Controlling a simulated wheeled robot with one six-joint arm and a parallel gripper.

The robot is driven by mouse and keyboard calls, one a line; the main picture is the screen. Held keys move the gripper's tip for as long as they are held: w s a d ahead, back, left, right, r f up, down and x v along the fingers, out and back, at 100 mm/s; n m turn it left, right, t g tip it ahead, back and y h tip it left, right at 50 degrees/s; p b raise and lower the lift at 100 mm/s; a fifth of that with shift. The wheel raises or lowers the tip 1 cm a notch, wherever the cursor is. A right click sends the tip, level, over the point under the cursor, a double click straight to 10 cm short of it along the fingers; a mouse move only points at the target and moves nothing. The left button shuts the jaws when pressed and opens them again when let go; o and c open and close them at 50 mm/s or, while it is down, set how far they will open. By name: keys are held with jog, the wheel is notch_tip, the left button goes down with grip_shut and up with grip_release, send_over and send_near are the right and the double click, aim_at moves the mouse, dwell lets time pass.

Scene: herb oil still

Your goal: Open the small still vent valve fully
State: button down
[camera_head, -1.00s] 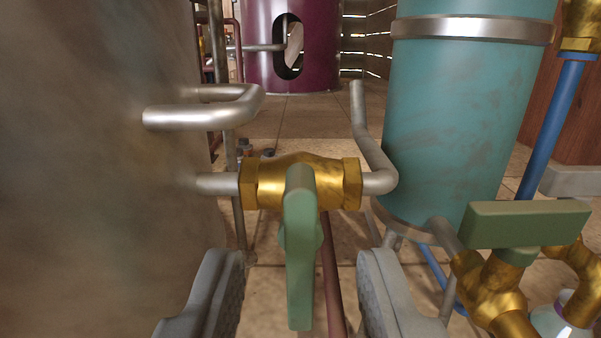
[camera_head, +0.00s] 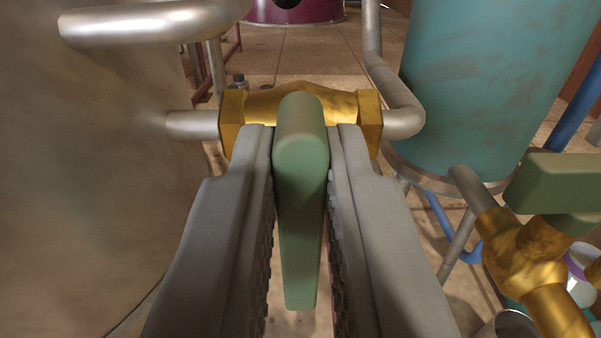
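The vent valve is a brass body (camera_head: 345,106) on a grey pipe, with a green lever handle (camera_head: 300,215) in front of it. The handle points toward me and down, across the line of the pipe. My gripper (camera_head: 300,160) has one finger on each side of the handle. Both fingers lie close against the handle's sides and look closed on it. The tips reach up to the front of the brass body and hide part of it.
A large dull metal vessel (camera_head: 80,190) stands close on the left, with a bent pipe (camera_head: 150,23) above the valve. A teal cylinder (camera_head: 480,90) stands at right. Another brass valve (camera_head: 540,265) with a green handle (camera_head: 560,190) sits at lower right.

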jog(key=shift+a+n, duration=0.1)
jog(key=shift+n, duration=0.3)
jog(key=shift+a+f+n, duration=0.2)
jog(key=shift+a+n, duration=0.15)
jog(key=shift+n, duration=1.3)
jog(key=shift+a+f+n, duration=0.2)
jog(key=shift+a+n, duration=0.1)
jog(key=shift+n, duration=1.3)
jog(key=shift+a+f+n, duration=0.2)
jog(key=shift+a+n, duration=0.15)
jog(key=shift+n, duration=1.3)
jog(key=c, duration=1.5)
grip_release()
jog(key=shift+o, duration=0.2)
jog(key=shift+s, duration=0.15)
jog(key=s, duration=1.7)
